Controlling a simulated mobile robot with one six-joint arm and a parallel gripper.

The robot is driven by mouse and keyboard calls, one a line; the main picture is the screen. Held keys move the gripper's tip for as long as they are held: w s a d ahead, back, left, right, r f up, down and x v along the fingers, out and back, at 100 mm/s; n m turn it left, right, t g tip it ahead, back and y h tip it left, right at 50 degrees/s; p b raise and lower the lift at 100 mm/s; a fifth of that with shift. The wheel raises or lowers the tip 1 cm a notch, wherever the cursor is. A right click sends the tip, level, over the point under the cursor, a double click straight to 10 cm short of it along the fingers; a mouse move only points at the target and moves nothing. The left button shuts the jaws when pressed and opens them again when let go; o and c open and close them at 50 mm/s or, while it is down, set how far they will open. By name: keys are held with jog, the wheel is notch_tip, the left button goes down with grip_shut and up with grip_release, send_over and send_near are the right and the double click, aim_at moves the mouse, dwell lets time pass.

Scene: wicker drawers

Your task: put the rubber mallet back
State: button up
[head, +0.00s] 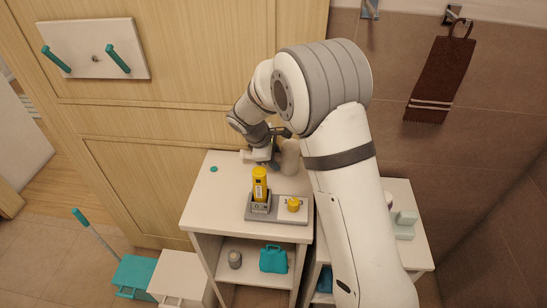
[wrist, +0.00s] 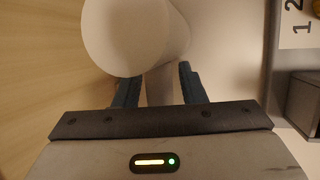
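The rubber mallet, as I take it, has a thick cream head (wrist: 125,38) and a paler narrow handle (wrist: 160,84). In the head view it is the beige shape (head: 290,157) at the back of the white cabinet top, partly hidden by my arm. My gripper (wrist: 161,88) reaches down beside it, and it also shows in the head view (head: 272,162). Its two dark blue fingers stand apart on either side of the handle. A narrow gap shows on the right; contact on the left is unclear. A white wall board (head: 80,50) with two teal pegs hangs upper left.
A grey tray (head: 263,218) with a yellow bottle (head: 260,184) and a yellow knob-like piece (head: 293,204) stands at the cabinet's front. A small teal disc (head: 214,169) lies at its left. A wooden wall (head: 150,120) stands close behind.

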jog(key=shift+o, duration=0.4)
jog(key=shift+r, duration=0.1)
jog(key=shift+a+r, duration=0.1)
jog(key=shift+r, duration=0.15)
jog(key=v, duration=1.2)
jog(key=s+d+r+m+y, duration=0.1)
jog(key=s+d+r+m, duration=0.3)
jog(key=d, duration=0.4)
jog(key=s+d+r+m+y, duration=0.1)
jog(key=s+d+r+m, duration=0.1)
jog(key=s+d+m, duration=0.35)
jog(key=s+d+f+m+y, duration=0.1)
jog(key=s+d+m, duration=0.3)
jog(key=s, duration=0.4)
jog(key=s+d+f+m+y, duration=0.1)
jog(key=s+d+m, duration=0.2)
jog(key=s+d, duration=0.3)
jog(key=shift+s+d+m+b, duration=0.35)
jog(key=shift+s+b, duration=0.1)
jog(key=shift+s, duration=0.75)
